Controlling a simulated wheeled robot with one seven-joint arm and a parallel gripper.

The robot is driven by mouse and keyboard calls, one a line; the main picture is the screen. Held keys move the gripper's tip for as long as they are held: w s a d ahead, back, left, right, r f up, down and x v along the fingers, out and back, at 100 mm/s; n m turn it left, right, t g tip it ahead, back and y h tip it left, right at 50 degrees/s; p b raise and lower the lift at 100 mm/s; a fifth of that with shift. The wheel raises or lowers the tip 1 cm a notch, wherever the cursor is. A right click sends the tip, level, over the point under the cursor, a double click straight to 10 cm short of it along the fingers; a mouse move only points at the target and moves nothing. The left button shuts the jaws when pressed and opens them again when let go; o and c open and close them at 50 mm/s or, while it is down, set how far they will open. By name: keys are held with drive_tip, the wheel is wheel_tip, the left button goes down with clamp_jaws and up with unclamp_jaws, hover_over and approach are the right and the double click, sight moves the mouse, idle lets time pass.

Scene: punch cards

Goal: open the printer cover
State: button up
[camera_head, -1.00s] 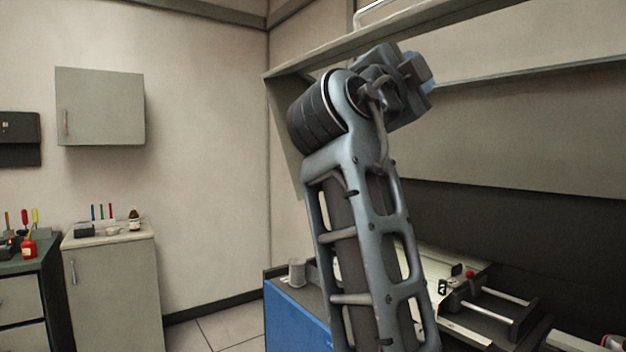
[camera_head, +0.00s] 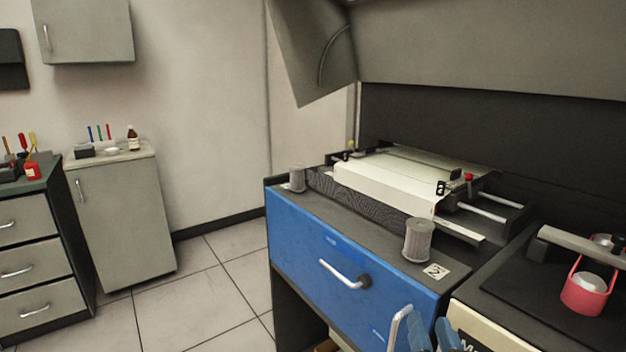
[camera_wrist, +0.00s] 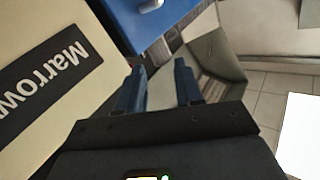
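The printer has a blue front (camera_head: 310,260) and a dark top deck carrying a cream plate (camera_head: 385,185). Its grey cover (camera_head: 490,50) stands raised above the deck, tilted up, with a side panel (camera_head: 305,50) on the left; its upper part is cut off by the frame. My gripper (camera_head: 434,336) is low at the bottom edge of the head view, in front of the blue front's right end, well below the cover. In the wrist view my gripper (camera_wrist: 158,82) has its two blue fingers apart, with nothing held between them. The blue front (camera_wrist: 145,20) is beyond them.
A curved handle (camera_head: 345,275) sits on the blue front, and another pale handle (camera_head: 398,326) is close left of my gripper. A machine with a pink cup (camera_head: 584,292) adjoins on the right. Free tiled floor (camera_head: 200,285) lies left, before a small cabinet (camera_head: 122,215).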

drive_tip(key=s+d+f+n+g+y+b, duration=0.1)
drive_tip(key=s+f+n+y, duration=0.1)
drive_tip(key=s+f, duration=0.75)
drive_tip(key=s+d+n+g+b, duration=0.1)
drive_tip(key=s, duration=1.2)
drive_tip(key=s+d+g+b, duration=0.1)
drive_tip(key=s+d+b, duration=0.1)
drive_tip(key=s, duration=1.2)
drive_tip(key=shift+s+d+n, duration=0.25)
drive_tip(key=shift+n, duration=0.15)
drive_tip(key=shift+s+d+r, duration=0.1)
drive_tip(key=shift+s+r, duration=0.15)
drive_tip(key=shift+s, duration=0.2)
